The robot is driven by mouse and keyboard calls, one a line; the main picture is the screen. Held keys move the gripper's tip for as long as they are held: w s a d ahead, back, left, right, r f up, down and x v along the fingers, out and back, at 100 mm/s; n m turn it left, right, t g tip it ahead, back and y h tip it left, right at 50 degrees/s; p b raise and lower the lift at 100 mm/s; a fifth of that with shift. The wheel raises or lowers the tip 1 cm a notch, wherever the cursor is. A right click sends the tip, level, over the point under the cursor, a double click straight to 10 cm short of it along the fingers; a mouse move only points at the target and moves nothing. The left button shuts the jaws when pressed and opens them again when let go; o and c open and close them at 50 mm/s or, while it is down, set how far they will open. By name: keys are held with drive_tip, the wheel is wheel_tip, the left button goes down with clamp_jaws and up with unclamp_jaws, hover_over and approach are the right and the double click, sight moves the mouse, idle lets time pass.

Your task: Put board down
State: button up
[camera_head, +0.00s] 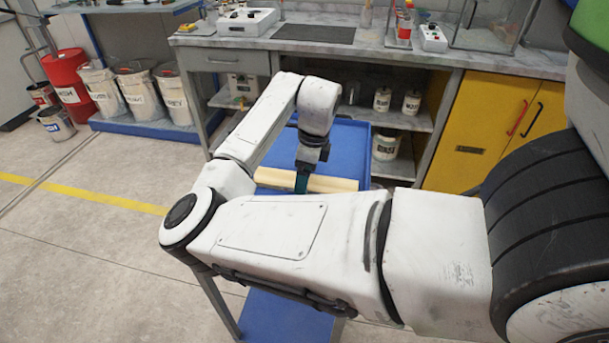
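My gripper (302,182) points down over a blue trolley (351,138) in the middle of the view. A pale cream, bar-like piece (334,184) lies across the trolley, running left and right behind the gripper's tip. I cannot tell whether this piece is the board. A narrow dark teal part shows at the gripper's tip, in front of the cream piece. I cannot tell whether it is a finger or a thin board seen edge-on. My arm hides the near side of the trolley top. The finger gap is too small to make out.
A workbench (375,50) with shelves and yellow cabinets (487,125) stands behind the trolley. White buckets (143,97) and a red drum (70,85) stand at the back left. The floor at left is open, crossed by a yellow line (110,199).

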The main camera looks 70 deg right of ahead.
sight(311, 182)
wheel_tip(311, 182, up, 11)
drive_tip(key=s, duration=0.1)
drive_tip(key=shift+s+p, duration=0.3)
